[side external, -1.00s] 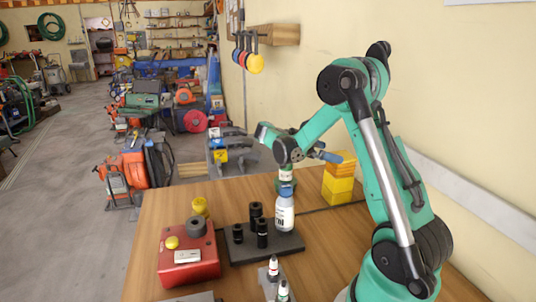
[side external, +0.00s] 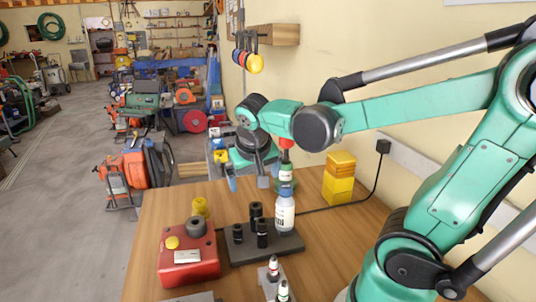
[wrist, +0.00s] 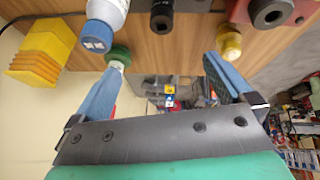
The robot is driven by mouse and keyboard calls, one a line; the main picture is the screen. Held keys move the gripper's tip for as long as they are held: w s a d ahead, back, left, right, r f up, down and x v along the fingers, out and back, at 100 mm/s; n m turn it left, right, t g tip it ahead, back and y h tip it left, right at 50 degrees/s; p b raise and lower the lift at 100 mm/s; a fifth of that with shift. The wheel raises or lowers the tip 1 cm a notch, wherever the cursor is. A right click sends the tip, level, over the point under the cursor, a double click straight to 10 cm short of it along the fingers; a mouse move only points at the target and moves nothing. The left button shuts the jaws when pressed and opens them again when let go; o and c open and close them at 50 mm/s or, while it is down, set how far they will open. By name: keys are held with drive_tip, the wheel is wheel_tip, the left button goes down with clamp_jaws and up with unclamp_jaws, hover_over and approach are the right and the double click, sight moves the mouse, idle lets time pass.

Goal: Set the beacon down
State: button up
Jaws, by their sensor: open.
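A slim upright piece with a red top, green body and white band, which I take to be the beacon (side external: 286,157), stands behind the white bottle in the side view. The bottle hides its foot there. My gripper (side external: 255,182) is open and points down, just left of the beacon in the side view. In the wrist view my gripper (wrist: 165,64) has nothing between its blue fingers. Whether the left finger touches the beacon I cannot tell.
The white bottle (side external: 285,214) with a blue cap stands close in front. A dark tray (side external: 285,251) holds black sockets. A red box (side external: 188,264), a yellow cylinder (side external: 200,206), yellow blocks (side external: 339,180) and small bottles (side external: 273,269) stand around.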

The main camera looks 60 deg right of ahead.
drive_tip(key=s+a+n+t+y, duration=0.1)
drive_tip(key=a+n+t+y, duration=0.3)
drive_tip(key=a+n, duration=0.3)
drive_tip(key=shift+a+f+y, duration=0.3)
drive_tip(key=shift+a+f, duration=0.05)
drive_tip(key=shift+a, duration=0.9)
drive_tip(key=shift+s, duration=0.1)
